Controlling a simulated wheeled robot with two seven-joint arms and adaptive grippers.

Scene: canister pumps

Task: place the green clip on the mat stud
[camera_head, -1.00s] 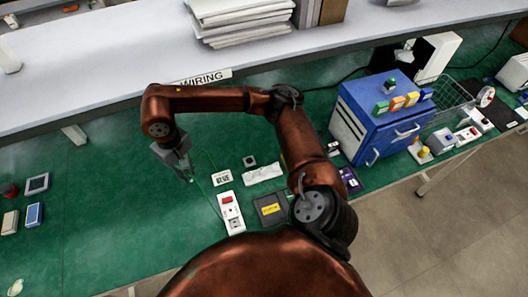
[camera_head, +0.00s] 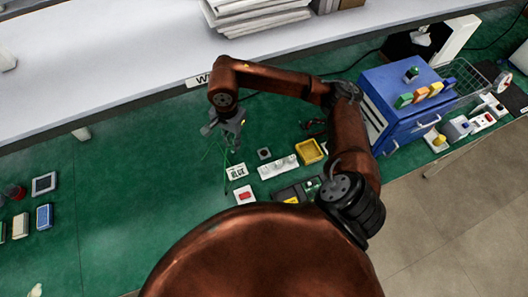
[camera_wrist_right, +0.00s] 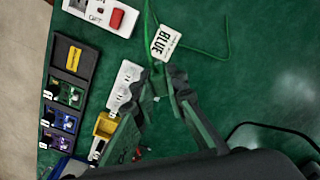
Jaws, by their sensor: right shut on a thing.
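My right gripper (camera_head: 238,143) hangs over the green bench mat (camera_head: 120,180), above the BLUE label. In the right wrist view its fingers (camera_wrist_right: 163,90) are closed together on a small green piece, the green clip (camera_wrist_right: 158,82), mostly hidden by the fingertips. A thin green wire (camera_wrist_right: 222,52) runs from it in a loose loop past the label. A small dark square block with a light top (camera_head: 264,153) sits on the mat right of the gripper; I cannot tell whether it is the mat stud. My left gripper is not in view.
A blue cabinet (camera_head: 405,105) stands at right. The mat left of the gripper is mostly clear.

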